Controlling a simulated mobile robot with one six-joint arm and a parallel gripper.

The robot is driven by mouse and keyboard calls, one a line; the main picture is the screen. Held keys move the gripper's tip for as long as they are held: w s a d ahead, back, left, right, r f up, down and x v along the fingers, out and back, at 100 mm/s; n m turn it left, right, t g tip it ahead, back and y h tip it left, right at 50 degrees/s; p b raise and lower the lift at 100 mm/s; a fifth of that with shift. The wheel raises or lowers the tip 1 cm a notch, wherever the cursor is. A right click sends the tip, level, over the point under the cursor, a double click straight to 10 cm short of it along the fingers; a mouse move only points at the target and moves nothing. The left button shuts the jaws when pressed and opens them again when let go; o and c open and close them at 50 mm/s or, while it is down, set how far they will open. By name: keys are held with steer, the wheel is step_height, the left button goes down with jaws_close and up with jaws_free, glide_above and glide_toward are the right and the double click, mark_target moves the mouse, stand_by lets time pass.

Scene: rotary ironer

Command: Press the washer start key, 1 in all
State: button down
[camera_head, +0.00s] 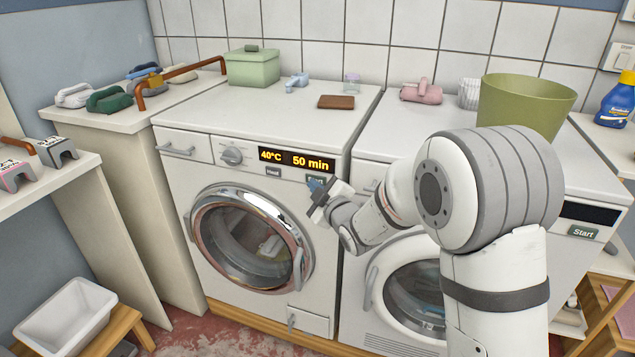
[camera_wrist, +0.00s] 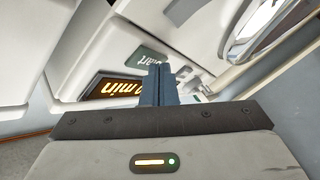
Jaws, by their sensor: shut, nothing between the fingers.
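The washer (camera_head: 182,200) is the left white machine, with its round door shut. Its lit display (camera_head: 296,161) reads 40°C and 50 min. The washer start key (camera_head: 314,180) is to the lower right of the display and partly hidden by my gripper (camera_head: 317,190). In the wrist view the start key (camera_wrist: 149,57) is a dark green plate with pale lettering, beside the display (camera_wrist: 112,87). My gripper (camera_wrist: 159,68) is shut and empty, its blue fingertips at the key's edge. I cannot tell whether they touch it.
A smaller labelled key (camera_head: 273,171) is left of the washer start key. A brown block (camera_head: 336,102) and green box (camera_head: 252,68) sit on the washer top.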

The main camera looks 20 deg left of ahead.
steer(key=shift+w, duration=0.15)
stand_by(0.4)
steer(key=shift+s+b, duration=0.7)
steer(key=shift+s, duration=0.2)
